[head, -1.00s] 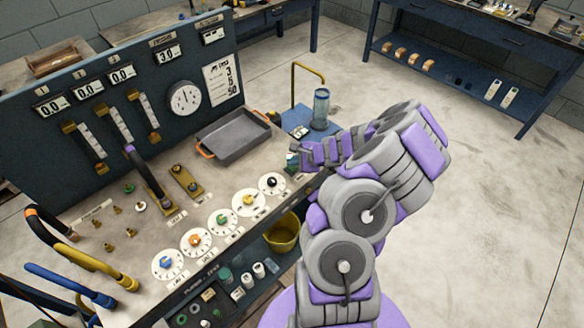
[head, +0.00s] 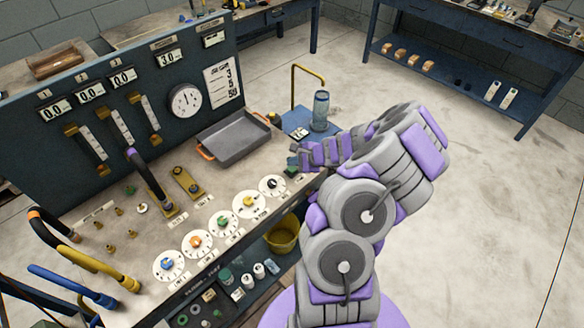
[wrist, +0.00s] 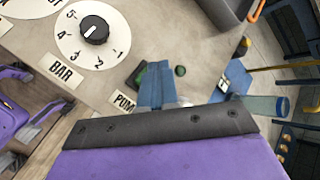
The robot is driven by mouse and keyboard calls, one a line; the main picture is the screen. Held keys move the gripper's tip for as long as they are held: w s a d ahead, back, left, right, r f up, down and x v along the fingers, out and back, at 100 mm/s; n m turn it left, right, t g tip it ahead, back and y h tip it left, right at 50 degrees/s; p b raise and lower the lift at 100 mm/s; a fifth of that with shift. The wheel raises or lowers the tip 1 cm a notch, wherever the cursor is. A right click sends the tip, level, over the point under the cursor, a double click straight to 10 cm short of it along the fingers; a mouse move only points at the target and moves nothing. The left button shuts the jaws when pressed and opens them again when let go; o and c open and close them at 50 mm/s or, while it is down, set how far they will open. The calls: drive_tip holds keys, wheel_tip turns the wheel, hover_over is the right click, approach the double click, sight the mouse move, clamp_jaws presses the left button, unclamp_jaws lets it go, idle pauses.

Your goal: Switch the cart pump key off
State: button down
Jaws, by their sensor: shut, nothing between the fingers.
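My gripper (head: 297,158) is at the bench's right front corner, and its closed blue-grey fingers (wrist: 155,86) reach down in the wrist view with nothing between them. A small dark plate with a green part (wrist: 137,76) shows beside the fingers, partly hidden by them. A green patch (head: 291,170) shows below the fingertips in the head view. A cut-off label starting "PU" or "PO" (wrist: 123,102) lies next to it. I cannot make out the key's shape or its position, nor whether the fingers touch it. A small round green piece (wrist: 180,70) sits just right of the fingers.
A black-knobbed dial (head: 272,184) sits left of my gripper, marked BAR in the wrist view (wrist: 95,30). A grey tray (head: 233,140) lies behind. A blue stand (head: 297,122) with a clear cylinder (head: 320,110) is past the bench edge. A yellow bucket (head: 284,235) is below.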

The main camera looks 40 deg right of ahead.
sight(294, 170)
drive_tip(key=shift+r, duration=0.25)
wheel_tip(294, 170, up, 6)
drive_tip(key=p, duration=0.5)
idle(0.6)
